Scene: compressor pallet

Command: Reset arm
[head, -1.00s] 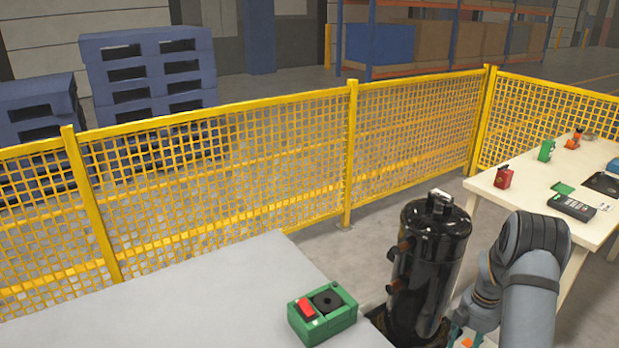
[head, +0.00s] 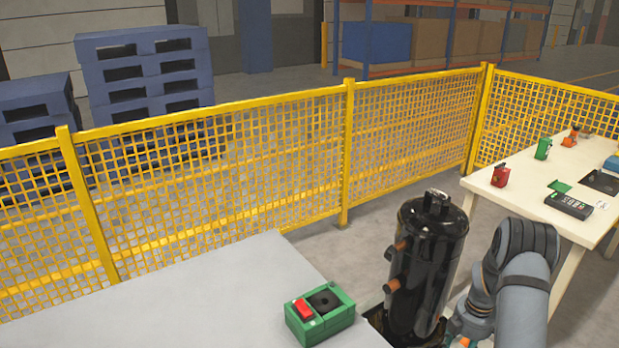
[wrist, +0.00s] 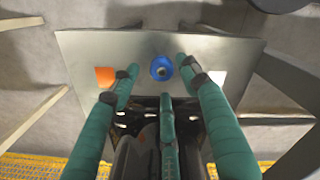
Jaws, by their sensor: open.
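My gripper (wrist: 160,85) has teal fingers that are spread apart, with nothing held between the tips. In the head view only a bit of it shows at the bottom edge, low beside the black compressor (head: 428,265); the rest is cut off. The compressor is a glossy black upright cylinder with copper-coloured ports on its left side. In the wrist view a dark rounded body lies behind the fingers at the bottom; I cannot tell for certain that it is the compressor. My grey arm comes down right of the compressor.
A green box with a red switch (head: 320,315) sits on the grey surface (head: 180,300). A cream table (head: 525,205) at right holds small tools. A yellow mesh fence (head: 230,190) runs behind. The wrist view shows a metal plate (wrist: 225,50) with a blue round part (wrist: 162,68).

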